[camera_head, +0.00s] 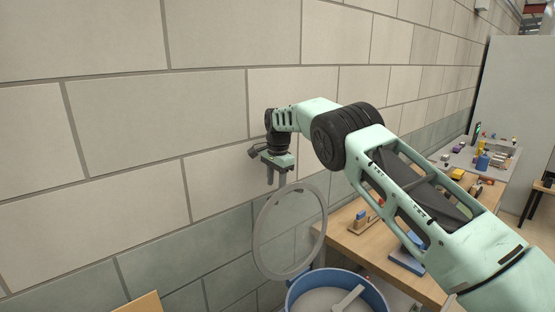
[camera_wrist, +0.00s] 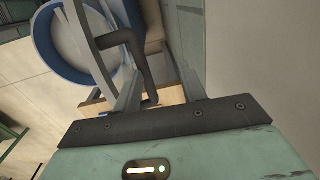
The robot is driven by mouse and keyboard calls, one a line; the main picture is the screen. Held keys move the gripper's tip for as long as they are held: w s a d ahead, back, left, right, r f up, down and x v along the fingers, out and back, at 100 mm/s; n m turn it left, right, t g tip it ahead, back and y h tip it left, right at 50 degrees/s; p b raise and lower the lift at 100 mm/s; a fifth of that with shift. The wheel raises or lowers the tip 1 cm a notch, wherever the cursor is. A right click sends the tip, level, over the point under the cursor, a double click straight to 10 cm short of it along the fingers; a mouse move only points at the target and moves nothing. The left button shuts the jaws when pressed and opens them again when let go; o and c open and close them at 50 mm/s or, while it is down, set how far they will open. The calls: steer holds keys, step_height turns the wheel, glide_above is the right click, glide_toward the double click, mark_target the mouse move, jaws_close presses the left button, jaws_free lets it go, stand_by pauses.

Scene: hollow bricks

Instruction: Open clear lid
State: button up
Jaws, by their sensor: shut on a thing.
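The clear lid, a grey ring around a see-through middle (camera_head: 257,235), hangs upright at the rear left rim of a round blue container (camera_head: 373,291). My gripper (camera_head: 277,178) is at the top of the lid, shut on its upper edge or handle; exactly which part is between the fingers is hard to see. The container's mouth is uncovered and a pale bar shows across its inside. In the wrist view, the blue container (camera_wrist: 42,42) is at upper left, beside a dark bent handle (camera_wrist: 137,52) near my gripper's fingers.
A block wall runs close behind my gripper and the lid. A wooden table (camera_head: 345,240) with small items, including a blue one (camera_head: 408,262), stands right of the container. A farther bench (camera_head: 490,157) holds several objects. A wooden corner (camera_head: 142,303) shows at lower left.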

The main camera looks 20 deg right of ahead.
step_height(320, 180, up, 13)
steer(key=s, duration=0.1)
stand_by(0.6)
steer(key=s+a+f+n+y+b, duration=0.1)
steer(key=s+a+f+n+b, duration=0.25)
steer(key=s+a, duration=0.35)
steer(key=s+a+f+n+g+b, duration=0.1)
steer(key=s+a+f+n+b, duration=0.1)
steer(key=s+a+n, duration=0.5)
steer(key=s+a+f+n+y+b, duration=0.1)
steer(key=s+a+f+n+b, duration=0.3)
steer(key=s, duration=0.7)
steer(key=s+d+f+n+b, duration=0.1)
steer(key=s+f, duration=0.5)
steer(key=s, duration=0.8)
steer(key=s+d+f+n+h+b, duration=0.1)
steer(key=s+f+n, duration=0.4)
steer(key=s, duration=0.9)
steer(key=shift+d+f+n+h+b, duration=0.35)
steer(key=shift+d+n+b, duration=0.3)
steer(key=shift+b, duration=0.5)
